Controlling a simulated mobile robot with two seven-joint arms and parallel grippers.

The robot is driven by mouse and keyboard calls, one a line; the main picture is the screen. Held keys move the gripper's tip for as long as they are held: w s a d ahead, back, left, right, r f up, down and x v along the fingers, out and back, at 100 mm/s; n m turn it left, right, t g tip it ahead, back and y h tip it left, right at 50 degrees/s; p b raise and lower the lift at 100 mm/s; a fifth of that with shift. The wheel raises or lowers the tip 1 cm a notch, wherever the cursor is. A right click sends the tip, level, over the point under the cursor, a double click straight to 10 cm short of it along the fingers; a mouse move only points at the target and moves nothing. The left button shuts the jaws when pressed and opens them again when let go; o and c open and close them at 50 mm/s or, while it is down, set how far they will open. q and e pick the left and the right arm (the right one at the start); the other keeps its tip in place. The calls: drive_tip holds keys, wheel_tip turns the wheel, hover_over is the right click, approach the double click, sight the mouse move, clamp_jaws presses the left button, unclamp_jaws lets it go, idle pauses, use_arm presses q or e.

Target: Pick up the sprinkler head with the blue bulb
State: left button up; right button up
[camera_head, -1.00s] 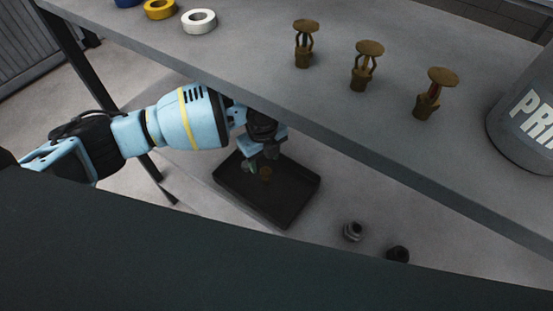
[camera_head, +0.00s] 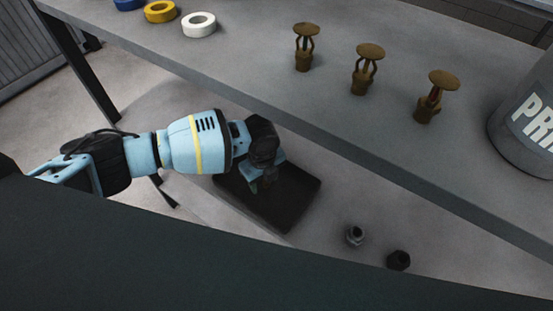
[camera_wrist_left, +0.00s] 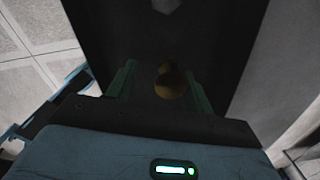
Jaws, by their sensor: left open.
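My left gripper (camera_head: 262,183) is over the black tray (camera_head: 290,212), below the level of the grey tabletop. In the left wrist view its green fingers (camera_wrist_left: 160,92) are open. A brass sprinkler head (camera_wrist_left: 170,82) shows between them, dim, closer to the right finger; its bulb colour cannot be told. Three more brass sprinkler heads stand upright on the tabletop: the left one (camera_head: 304,62), the middle one (camera_head: 360,85) and the right one (camera_head: 424,112). My right gripper is out of view.
The grey tabletop (camera_head: 240,70) runs diagonally above the tray. White (camera_head: 198,25), yellow (camera_head: 160,11) and blue (camera_head: 128,3) tape rolls lie at its far left. A grey bucket (camera_head: 525,135) stands at right. A grey fitting (camera_head: 355,236) and dark fitting (camera_head: 398,260) lie below.

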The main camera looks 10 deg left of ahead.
use_arm(q)
drive_tip(key=shift+f, duration=0.1)
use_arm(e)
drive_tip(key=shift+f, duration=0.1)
use_arm(q)
drive_tip(key=c, duration=1)
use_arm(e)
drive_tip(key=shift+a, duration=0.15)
use_arm(q)
drive_tip(key=shift+c, duration=0.3)
